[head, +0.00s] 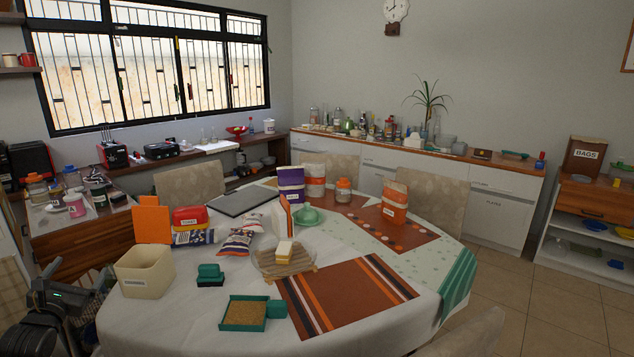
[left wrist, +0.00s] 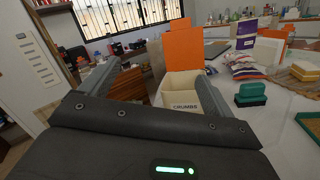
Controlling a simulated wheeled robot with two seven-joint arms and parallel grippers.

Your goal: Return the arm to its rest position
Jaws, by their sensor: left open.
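My left gripper (head: 72,296) is at the lower left of the head view, beside the left edge of the round table (head: 200,325). In the left wrist view its two fingers (left wrist: 156,78) stand wide apart with nothing between them that they touch. A cream bin (head: 146,283) stands on the table just right of the gripper. In the left wrist view the bin (left wrist: 188,107) is labelled CRUMBS and shows beyond the fingers, apart from them. My right gripper is not in view.
An orange panel (head: 152,224) and snack bags (head: 236,242) stand behind. Chairs surround the table. A wooden counter (head: 85,235) is at the left.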

